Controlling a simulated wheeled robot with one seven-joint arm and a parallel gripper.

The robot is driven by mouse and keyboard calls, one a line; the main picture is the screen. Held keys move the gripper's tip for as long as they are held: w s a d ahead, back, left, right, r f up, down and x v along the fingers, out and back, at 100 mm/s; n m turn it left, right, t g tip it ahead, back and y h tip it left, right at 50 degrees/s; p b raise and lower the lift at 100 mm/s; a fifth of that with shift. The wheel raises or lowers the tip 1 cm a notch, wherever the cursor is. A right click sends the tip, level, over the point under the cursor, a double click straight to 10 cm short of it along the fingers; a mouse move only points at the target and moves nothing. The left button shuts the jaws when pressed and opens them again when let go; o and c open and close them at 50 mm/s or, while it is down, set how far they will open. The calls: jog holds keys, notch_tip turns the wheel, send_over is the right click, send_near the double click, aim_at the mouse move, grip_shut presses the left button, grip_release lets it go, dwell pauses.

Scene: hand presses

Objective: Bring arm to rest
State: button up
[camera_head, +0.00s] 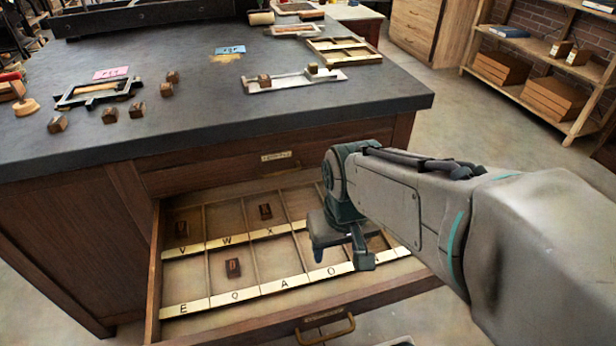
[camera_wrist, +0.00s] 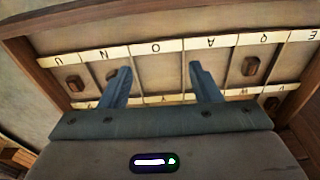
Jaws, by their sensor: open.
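My gripper (camera_head: 341,256) is over the open type drawer (camera_head: 188,275), above its middle compartments. In the wrist view its two fingers (camera_wrist: 157,88) stand well apart with nothing between them. My arm reaches in from the right of the head view. Small brown type blocks lie in the drawer: one (camera_head: 233,268) in the Q compartment, one (camera_head: 265,211) farther back, and a dark one at the back left. The wrist view also shows a block (camera_wrist: 75,84) near the U label. My gripper and arm hide the drawer's right part in the head view.
The dark worktop (camera_head: 190,90) lies behind the drawer. It holds several loose blocks, a black frame (camera_head: 98,92), a pale tray (camera_head: 290,80) and a wooden-handled stamp (camera_head: 22,100). Shelves (camera_head: 545,70) stand at the back right. Open floor (camera_head: 480,125) lies between.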

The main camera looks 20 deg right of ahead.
notch_tip(320, 180, up, 22)
jog(key=t+p, duration=0.1)
jog(key=p, duration=1.8)
jog(key=shift+a+p, duration=0.15)
jog(key=shift+p, duration=0.2)
